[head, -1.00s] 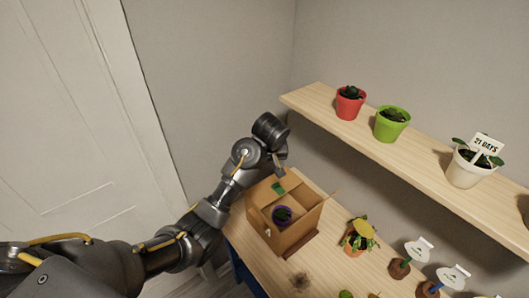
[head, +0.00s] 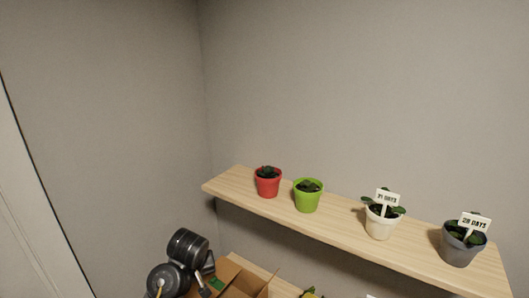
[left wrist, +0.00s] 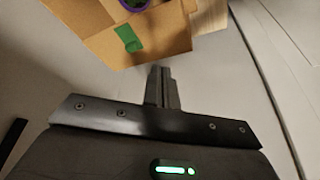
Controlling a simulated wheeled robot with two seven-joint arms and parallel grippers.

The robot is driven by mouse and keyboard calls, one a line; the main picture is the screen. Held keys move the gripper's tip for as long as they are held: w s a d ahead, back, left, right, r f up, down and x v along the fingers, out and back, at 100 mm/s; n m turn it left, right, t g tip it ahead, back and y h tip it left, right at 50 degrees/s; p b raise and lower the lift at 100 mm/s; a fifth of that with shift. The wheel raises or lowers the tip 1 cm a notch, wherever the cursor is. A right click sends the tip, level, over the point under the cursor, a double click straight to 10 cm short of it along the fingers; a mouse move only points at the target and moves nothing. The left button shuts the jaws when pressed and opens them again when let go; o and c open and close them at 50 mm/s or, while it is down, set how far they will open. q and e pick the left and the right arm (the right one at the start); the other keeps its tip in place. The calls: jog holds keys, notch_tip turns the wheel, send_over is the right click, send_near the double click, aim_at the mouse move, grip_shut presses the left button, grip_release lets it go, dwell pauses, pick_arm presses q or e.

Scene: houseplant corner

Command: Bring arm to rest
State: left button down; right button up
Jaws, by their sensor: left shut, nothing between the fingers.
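My left gripper (left wrist: 162,75) shows in the left wrist view with its two fingers together and nothing between them. It is beside the outer wall of an open cardboard box (left wrist: 165,38) with a green patch on it; whether it touches the box I cannot tell. In the head view my left wrist and hand are at the bottom edge, left of the box (head: 243,285), and the fingertips are hard to make out. A purple pot (left wrist: 134,4) in the box is cut off by the top edge of the left wrist view. My right gripper is not in view.
A wooden wall shelf (head: 340,232) holds a red pot (head: 267,187), a green pot (head: 307,201), a white pot (head: 379,226) and a grey pot (head: 459,250). The latter two carry day-labelled signs. The tabletop (head: 285,290) is mostly below the head view.

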pick_arm(q)
jog(key=s+f+m+h, duration=0.1)
jog(key=s+f+m, duration=0.1)
jog(key=s+f, duration=0.5)
jog(key=s+f+m, duration=0.2)
jog(key=s+f, duration=0.2)
jog(key=s, duration=0.7)
jog(key=s+a+m+h, duration=0.1)
jog(key=s+a+m, duration=0.15)
jog(key=s, duration=1.35)
notch_tip(320, 180, down, 32)
jog(key=s+g+b, duration=0.1)
jog(key=g+b, duration=0.1)
jog(key=b, duration=0.6)
jog(key=s+a+f+b, duration=0.1)
jog(key=s+f+b, duration=0.2)
jog(key=s+f, duration=0.5)
jog(key=s+a+f+b, duration=0.1)
jog(key=s+f+b, duration=0.2)
jog(key=s+f, duration=0.5)
notch_tip(320, 180, down, 8)
jog(key=shift+s+a+m+g, duration=0.25)
jog(key=shift+s+m+g, duration=0.1)
jog(key=shift+s+g, duration=0.05)
